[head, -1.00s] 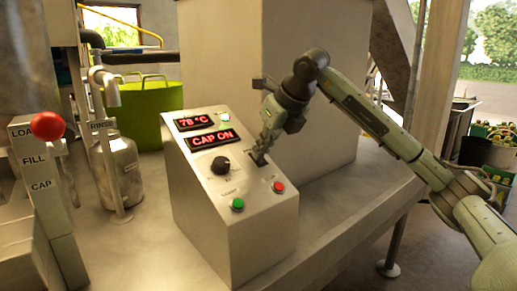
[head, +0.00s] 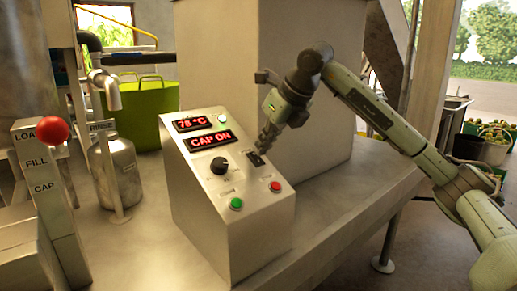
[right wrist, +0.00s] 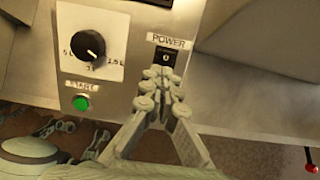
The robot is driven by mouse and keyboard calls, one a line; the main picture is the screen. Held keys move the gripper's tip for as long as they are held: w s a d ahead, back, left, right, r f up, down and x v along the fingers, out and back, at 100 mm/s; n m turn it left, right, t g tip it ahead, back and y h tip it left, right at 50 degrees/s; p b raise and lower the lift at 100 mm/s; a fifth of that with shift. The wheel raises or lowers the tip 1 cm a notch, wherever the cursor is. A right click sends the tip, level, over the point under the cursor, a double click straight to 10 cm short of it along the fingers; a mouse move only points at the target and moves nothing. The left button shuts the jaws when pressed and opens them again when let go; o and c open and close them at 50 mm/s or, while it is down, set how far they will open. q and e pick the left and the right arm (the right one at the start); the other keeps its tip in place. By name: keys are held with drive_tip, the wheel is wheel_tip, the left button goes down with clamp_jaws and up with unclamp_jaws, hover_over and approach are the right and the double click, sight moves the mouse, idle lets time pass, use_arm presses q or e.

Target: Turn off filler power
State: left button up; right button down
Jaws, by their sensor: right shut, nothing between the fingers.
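The filler's control box (head: 240,235) stands on the bench with a sloped front panel. Its power switch (head: 254,160) is a small black rocker at the panel's right side. In the right wrist view the black switch (right wrist: 167,58) sits under a "POWER" label, with a small light mark on its face. My right gripper (head: 264,146) is shut and empty, its tips just off the panel by the switch. In the right wrist view its tips (right wrist: 160,84) are just below the switch, hiding its lower edge. My left gripper is out of view.
The panel also carries lit red displays reading "78 °C" (head: 194,124) and "CAP ON" (head: 211,139), a black knob (head: 219,165), a green start button (head: 236,203) and a red button (head: 275,186). A red-balled lever (head: 53,130) stands at the left.

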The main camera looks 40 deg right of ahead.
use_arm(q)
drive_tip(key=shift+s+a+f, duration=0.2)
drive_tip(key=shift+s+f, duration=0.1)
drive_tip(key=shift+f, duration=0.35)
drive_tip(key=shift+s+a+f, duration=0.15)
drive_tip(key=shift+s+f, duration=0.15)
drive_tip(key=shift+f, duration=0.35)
use_arm(e)
drive_tip(key=v, duration=1.1)
drive_tip(key=shift+r, duration=0.25)
drive_tip(key=shift+f, duration=0.1)
